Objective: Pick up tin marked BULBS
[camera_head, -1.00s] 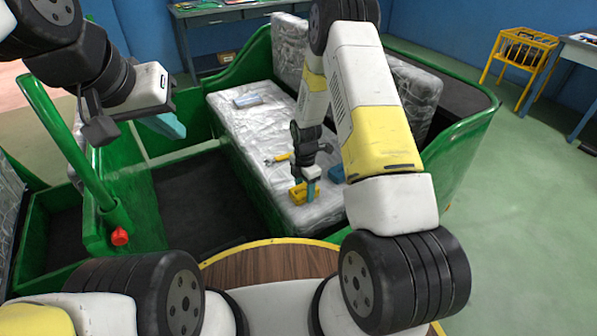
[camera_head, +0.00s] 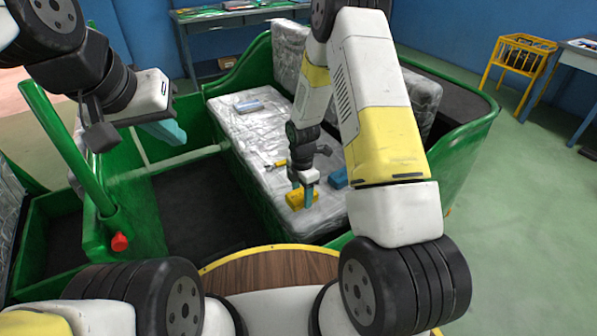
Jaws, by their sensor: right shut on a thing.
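A small yellow box-like tin (camera_head: 296,199) sits at the front end of the silvery wrapped seat. Any marking on it is too small to read. My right gripper (camera_head: 308,196) points down at this yellow tin and is shut on it, with a teal finger showing at its right side. The tin looks to be at the seat surface; I cannot tell whether it is clear of it. My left gripper (camera_head: 168,131) hangs over the green rickshaw at the left, away from the seat items. Its finger gap is not clear.
A blue box (camera_head: 338,178) lies just right of my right gripper. A yellow-handled tool (camera_head: 278,163) and a blue-grey item (camera_head: 249,105) lie further back on the seat (camera_head: 257,130). The green rickshaw wall (camera_head: 470,150) and a green post (camera_head: 75,160) border the space.

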